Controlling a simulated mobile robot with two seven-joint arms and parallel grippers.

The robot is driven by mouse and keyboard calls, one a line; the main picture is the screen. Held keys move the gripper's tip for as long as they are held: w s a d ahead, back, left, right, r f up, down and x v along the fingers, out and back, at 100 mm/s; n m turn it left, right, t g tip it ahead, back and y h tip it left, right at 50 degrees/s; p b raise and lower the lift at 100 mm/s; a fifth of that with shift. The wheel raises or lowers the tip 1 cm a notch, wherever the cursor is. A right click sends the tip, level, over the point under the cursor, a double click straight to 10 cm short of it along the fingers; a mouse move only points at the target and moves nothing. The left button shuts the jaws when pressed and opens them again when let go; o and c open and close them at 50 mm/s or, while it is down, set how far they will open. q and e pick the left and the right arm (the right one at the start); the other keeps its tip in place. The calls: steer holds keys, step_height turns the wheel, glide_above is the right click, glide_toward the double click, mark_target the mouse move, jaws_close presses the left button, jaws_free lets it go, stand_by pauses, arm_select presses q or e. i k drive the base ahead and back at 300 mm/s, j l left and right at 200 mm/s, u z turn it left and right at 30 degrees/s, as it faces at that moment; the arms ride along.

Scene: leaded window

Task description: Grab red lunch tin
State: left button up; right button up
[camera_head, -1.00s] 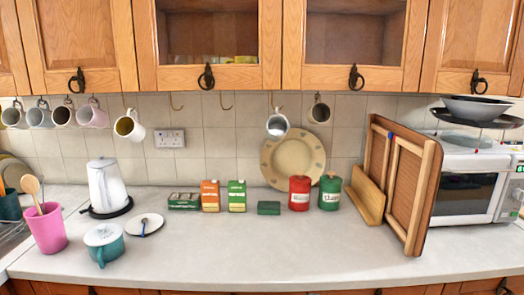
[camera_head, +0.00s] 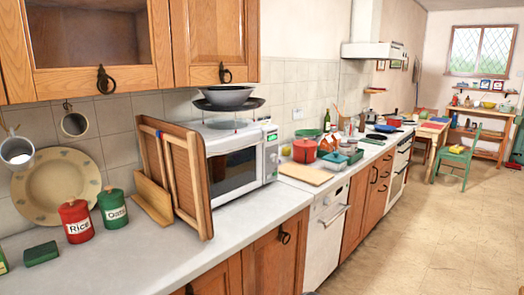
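I cannot make out a red lunch tin for certain. A red canister labelled Rice (camera_head: 75,221) stands upright on the near counter at the left, beside a green canister labelled Oats (camera_head: 113,208). A rounded red container (camera_head: 304,150) stands on the counter beyond the microwave, close to a wooden board; it is too small to tell what it is. Small red items also show on the far table, too small to name. Neither of my grippers is in view.
A microwave (camera_head: 238,155) with bowls on top and a wooden rack (camera_head: 180,178) fill the near counter's corner. A white-fronted appliance (camera_head: 326,240) stands under the counter. A green chair (camera_head: 456,160) stands by the far table. The tiled floor (camera_head: 420,245) at the right is open.

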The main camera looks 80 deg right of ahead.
mark_target(302, 156)
steer(key=z, duration=2.95)
steer(key=i+z, duration=0.15)
steer(key=z, duration=0.45)
steer(key=i+z, duration=0.1)
steer(key=i, duration=1.25)
steer(key=i+z, duration=0.2)
steer(key=i, duration=0.5)
steer(key=i+z, duration=0.25)
steer(key=i, duration=1.15)
steer(key=i+j+z, duration=0.1)
steer(key=i, duration=0.6)
steer(key=i+z, duration=0.3)
steer(key=i, duration=0.3)
steer(key=i+z, duration=0.35)
steer(key=i, duration=0.3)
